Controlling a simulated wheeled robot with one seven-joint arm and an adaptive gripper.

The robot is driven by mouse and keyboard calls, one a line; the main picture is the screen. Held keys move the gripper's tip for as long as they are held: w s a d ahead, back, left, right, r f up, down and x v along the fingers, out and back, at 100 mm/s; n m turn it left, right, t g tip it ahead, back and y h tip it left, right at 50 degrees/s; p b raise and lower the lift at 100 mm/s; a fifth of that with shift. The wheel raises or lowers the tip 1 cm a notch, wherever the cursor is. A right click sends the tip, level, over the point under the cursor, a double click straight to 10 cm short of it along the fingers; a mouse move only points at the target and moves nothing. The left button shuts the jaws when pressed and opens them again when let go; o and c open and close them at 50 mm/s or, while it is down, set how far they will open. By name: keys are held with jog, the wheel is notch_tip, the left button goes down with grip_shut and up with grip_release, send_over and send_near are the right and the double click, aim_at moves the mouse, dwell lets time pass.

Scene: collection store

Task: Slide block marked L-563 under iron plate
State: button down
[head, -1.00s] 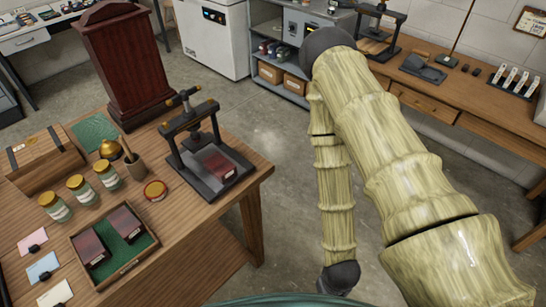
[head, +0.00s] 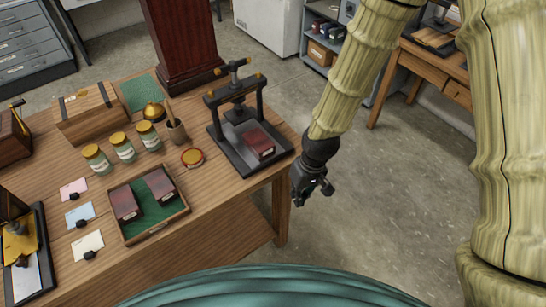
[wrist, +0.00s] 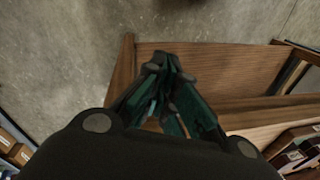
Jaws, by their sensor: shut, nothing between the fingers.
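A dark iron screw press (head: 240,95) stands near the right edge of the wooden table in the head view. A dark red block (head: 259,143) with a pale label lies on the press's base, toward its front right. Two similar blocks, a left one (head: 125,203) and a right one (head: 160,185), lie in a green-lined wooden tray (head: 152,236). The markings are too small to read, so I cannot tell which is L-563. My gripper (head: 322,190) hangs beyond the table's right edge, apart from the press, shut and empty. Its closed fingers show in the wrist view (wrist: 162,65).
Open floor (head: 370,210) lies right of the table.

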aim_at(259, 144)
jog(key=w+a+r+n+h, duration=0.1)
jog(key=w+a+r, duration=0.15)
jog(key=r, duration=0.55)
jog(key=w+a+r+n+h, duration=0.1)
jog(key=w+a+r+n, duration=0.15)
jog(key=r, duration=0.55)
jog(key=shift+m, duration=0.35)
jog(key=shift+w+a+f+p, duration=0.35)
jog(key=shift+w+f+p, duration=0.25)
jog(key=shift+f, duration=1)
jog(key=shift+w+a+f+p, duration=0.45)
jog(key=shift+w+f, duration=0.2)
jog(key=shift+f, duration=1)
jog(key=shift+w+a+f+p, duration=0.3)
jog(key=shift+w+f+p, duration=0.3)
jog(key=shift+f, duration=1)
